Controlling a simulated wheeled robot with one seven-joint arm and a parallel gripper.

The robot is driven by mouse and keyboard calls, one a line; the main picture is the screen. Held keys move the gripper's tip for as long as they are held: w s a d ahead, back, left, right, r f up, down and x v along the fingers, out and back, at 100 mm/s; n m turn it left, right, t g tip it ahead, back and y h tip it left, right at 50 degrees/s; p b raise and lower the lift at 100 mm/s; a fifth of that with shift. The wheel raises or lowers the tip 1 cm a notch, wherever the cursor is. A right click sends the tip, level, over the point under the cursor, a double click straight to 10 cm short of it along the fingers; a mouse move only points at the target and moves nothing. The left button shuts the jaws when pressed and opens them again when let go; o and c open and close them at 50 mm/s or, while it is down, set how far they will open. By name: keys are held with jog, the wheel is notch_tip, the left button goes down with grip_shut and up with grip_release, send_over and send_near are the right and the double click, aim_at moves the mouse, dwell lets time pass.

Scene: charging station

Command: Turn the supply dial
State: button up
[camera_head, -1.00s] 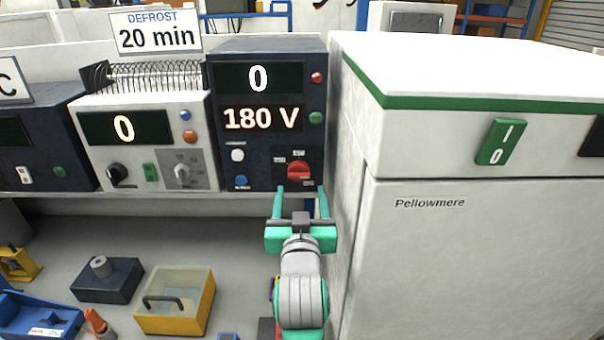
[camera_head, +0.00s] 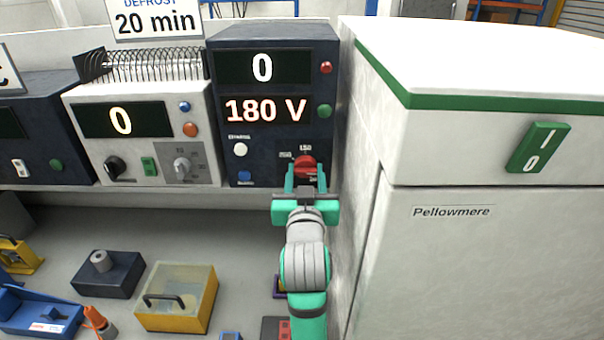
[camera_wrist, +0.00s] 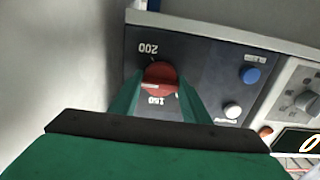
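The supply dial is a round red knob (camera_head: 305,166) low on the right of the dark blue supply unit (camera_head: 284,150), whose displays read 0 and 180 V. In the wrist view the red dial (camera_wrist: 160,78) sits between my fingertips, with labels such as 200 and 160 around it. My gripper (camera_head: 306,178) is at the dial's front with its two green fingers apart, one on each side. The fingers also show in the wrist view (camera_wrist: 157,92). The gap between fingers and dial is small; I cannot tell whether they touch it. The gripper partly hides the dial's lower part.
A white cabinet (camera_head: 480,260) marked Pellowmere stands close on the right, with a green switch (camera_head: 538,147). A white unit (camera_head: 145,135) stands left of the supply. A yellow box (camera_head: 178,300) and a dark block (camera_head: 108,273) lie on the lower surface.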

jog(key=shift+d, duration=0.1)
jog(key=shift+c, duration=1.2)
jog(key=shift+a, duration=0.2)
jog(key=shift+d, duration=0.15)
jog(key=shift+m, duration=0.3)
jog(key=m, duration=0.4)
jog(key=shift+m, duration=0.6)
jog(key=shift+r, duration=0.1)
jog(key=o, duration=1)
jog(key=shift+w, duration=0.1)
jog(key=shift+o, duration=0.2)
